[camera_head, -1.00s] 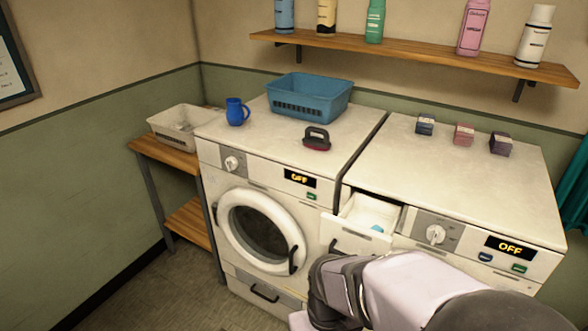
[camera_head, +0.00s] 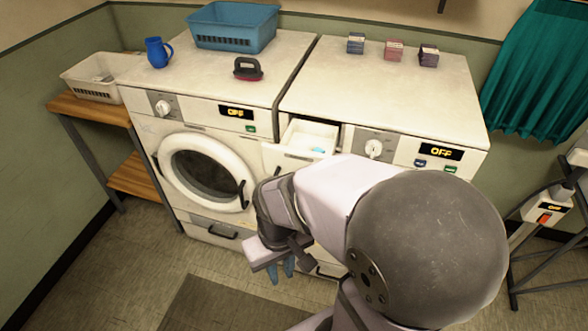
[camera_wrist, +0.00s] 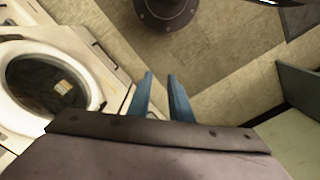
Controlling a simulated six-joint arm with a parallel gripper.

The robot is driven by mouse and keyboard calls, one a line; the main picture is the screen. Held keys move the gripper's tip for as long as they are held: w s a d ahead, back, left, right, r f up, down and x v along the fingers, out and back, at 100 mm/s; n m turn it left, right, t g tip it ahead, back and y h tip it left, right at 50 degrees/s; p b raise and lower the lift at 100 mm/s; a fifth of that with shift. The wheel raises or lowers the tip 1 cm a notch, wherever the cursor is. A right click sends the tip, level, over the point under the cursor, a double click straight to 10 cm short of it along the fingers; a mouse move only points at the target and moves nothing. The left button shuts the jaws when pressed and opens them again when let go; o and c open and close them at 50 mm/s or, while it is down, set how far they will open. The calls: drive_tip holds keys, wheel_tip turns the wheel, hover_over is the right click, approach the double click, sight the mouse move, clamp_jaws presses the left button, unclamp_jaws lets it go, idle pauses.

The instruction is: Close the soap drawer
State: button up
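The soap drawer (camera_head: 309,138) is pulled out of the upper left of the right-hand machine (camera_head: 385,85). A small light-blue patch shows inside its white tray, and its front panel (camera_head: 288,157) is partly behind my arm. My gripper (camera_head: 282,268) is low in front of the machines, below and apart from the drawer, with its blue fingers partly hidden by my wrist. The drawer is not visible in the wrist view.
The left machine's round door (camera_head: 203,172) is shut; it also shows in the wrist view (camera_wrist: 45,85). A blue basket (camera_head: 233,27), a blue mug (camera_head: 158,52) and a red-black brush (camera_head: 247,69) stand on top. Small boxes (camera_head: 392,50) sit on the right machine. Floor in front is open.

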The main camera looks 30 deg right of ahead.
drive_tip(key=shift+r+p, duration=0.3)
drive_tip(key=shift+r, duration=0.05)
clamp_jaws()
drive_tip(key=w+d+r+n+t+h+p, duration=0.1)
drive_tip(key=w+r+n, duration=0.5)
drive_tip(key=n, duration=0.7)
drive_tip(key=w+d+r+n+t+h+p, duration=0.1)
drive_tip(key=w+d+r+n+p, duration=0.3)
drive_tip(key=r+n, duration=0.5)
drive_tip(key=w+d+n, duration=0.2)
drive_tip(key=w+n, duration=0.1)
drive_tip(key=n, duration=0.2)
drive_tip(key=shift+w+p, duration=0.15)
drive_tip(key=shift+p, duration=0.2)
